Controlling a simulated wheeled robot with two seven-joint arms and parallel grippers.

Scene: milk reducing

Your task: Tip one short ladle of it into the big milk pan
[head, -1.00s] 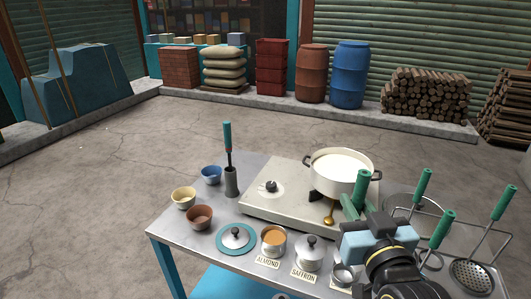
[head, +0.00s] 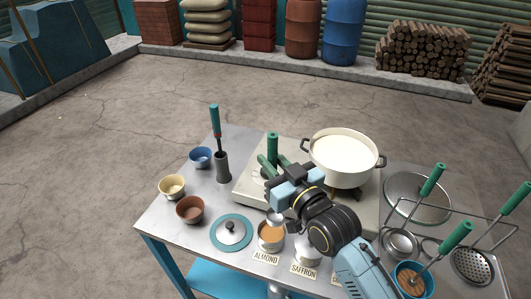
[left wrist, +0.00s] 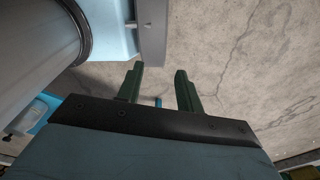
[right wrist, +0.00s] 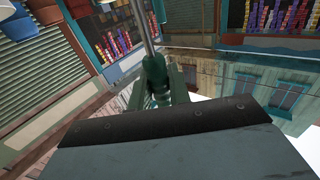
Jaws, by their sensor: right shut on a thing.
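My right gripper (head: 272,168) is shut on the green handle of a short ladle (head: 272,145); the handle also shows between the fingers in the right wrist view (right wrist: 153,68). The ladle's steel bowl (head: 276,218) is just over the open almond pot (head: 270,238), which holds an orange-brown mix. I cannot tell whether the bowl touches the mix or is filled. The big milk pan (head: 343,172) stands on the stove, full of white milk, to the right of my right gripper. My left gripper (left wrist: 160,85) is open and empty over the floor.
The saffron pot (head: 307,252) is partly hidden by my right arm. Three small bowls and a dark holder (head: 223,168) stand at left. A utensil rack and large lid (head: 418,195) are at right.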

